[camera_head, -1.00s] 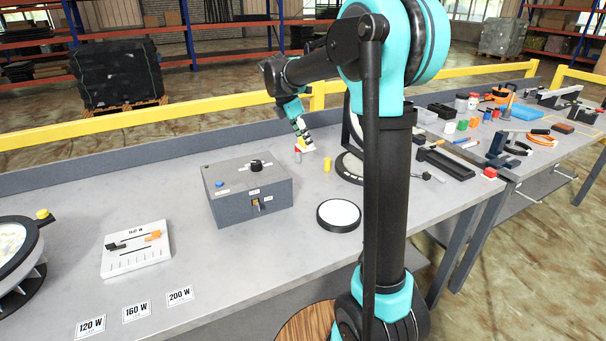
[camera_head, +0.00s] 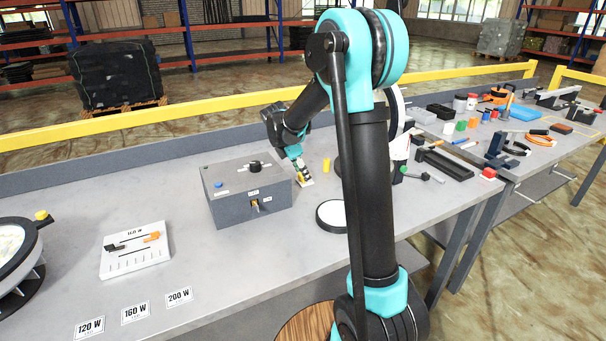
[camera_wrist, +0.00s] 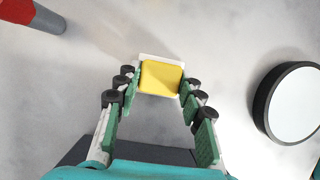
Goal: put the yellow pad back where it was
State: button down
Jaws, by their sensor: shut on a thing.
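The yellow pad (camera_wrist: 161,77) sits between my gripper's (camera_wrist: 160,85) two fingers in the wrist view, with a white strip along its far edge. The fingers are shut on its sides. In the head view my gripper (camera_head: 302,177) points down just right of the grey control box (camera_head: 250,203), low over the bench. The pad shows there only as a small yellow patch (camera_head: 302,177), with a white part below it. I cannot tell whether it touches the bench.
A white disc with a black rim (camera_head: 332,215) lies in front; it also shows in the wrist view (camera_wrist: 296,102). A yellow cylinder (camera_head: 326,165) stands close to the right of my gripper. A red-and-grey cylinder (camera_wrist: 32,14) is at the wrist view's upper left. Bench between is clear.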

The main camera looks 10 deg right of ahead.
jog(key=shift+f, duration=0.1)
jog(key=c, duration=1)
grip_release()
jog(key=shift+o, duration=0.2)
jog(key=v, duration=1.2)
